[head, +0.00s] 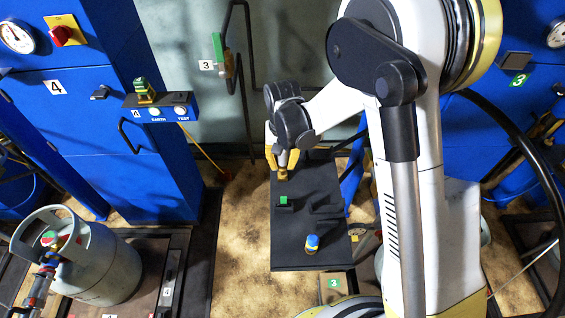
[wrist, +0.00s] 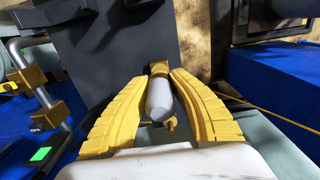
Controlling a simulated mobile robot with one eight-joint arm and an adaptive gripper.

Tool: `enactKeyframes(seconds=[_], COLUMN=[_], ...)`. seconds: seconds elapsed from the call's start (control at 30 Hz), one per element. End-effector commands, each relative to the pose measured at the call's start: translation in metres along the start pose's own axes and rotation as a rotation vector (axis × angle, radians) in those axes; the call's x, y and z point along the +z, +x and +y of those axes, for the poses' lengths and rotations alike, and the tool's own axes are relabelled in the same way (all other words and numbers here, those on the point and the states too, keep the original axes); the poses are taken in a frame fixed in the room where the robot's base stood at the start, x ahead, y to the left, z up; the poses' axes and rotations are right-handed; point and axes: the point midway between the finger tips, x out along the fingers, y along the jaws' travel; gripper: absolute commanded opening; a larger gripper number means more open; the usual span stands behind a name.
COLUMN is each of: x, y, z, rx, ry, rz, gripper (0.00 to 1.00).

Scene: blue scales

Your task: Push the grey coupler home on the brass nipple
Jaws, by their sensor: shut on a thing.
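The grey coupler (wrist: 160,97) is a smooth light-grey cylinder between the two yellow fingers of my gripper (wrist: 160,85) in the wrist view. My gripper is shut on it. A brass piece (wrist: 159,68), apparently the nipple, shows at the coupler's far end. The two line up closely, but I cannot tell whether they touch or how far one sits on the other. In the head view my gripper (head: 283,160) is at the far left end of the black stand, with brass (head: 282,175) just below it. My fingers hide most of the coupler there.
The black stand (head: 300,255) carries a green block (head: 284,200) and a blue-topped cylinder (head: 313,242). A bent pipe (head: 231,100) runs up the pale wall behind. Blue cabinets (head: 160,170) stand left and right. A grey gas bottle (head: 85,262) stands at the lower left.

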Motion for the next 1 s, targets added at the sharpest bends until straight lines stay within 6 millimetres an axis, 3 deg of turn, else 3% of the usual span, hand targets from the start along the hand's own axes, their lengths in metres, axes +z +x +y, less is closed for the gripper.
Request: enactKeyframes(seconds=[1.0], x=[0.0], y=[0.026], z=[0.0], rx=[0.0], ry=[0.0], rz=[0.0], gripper=[0.0])
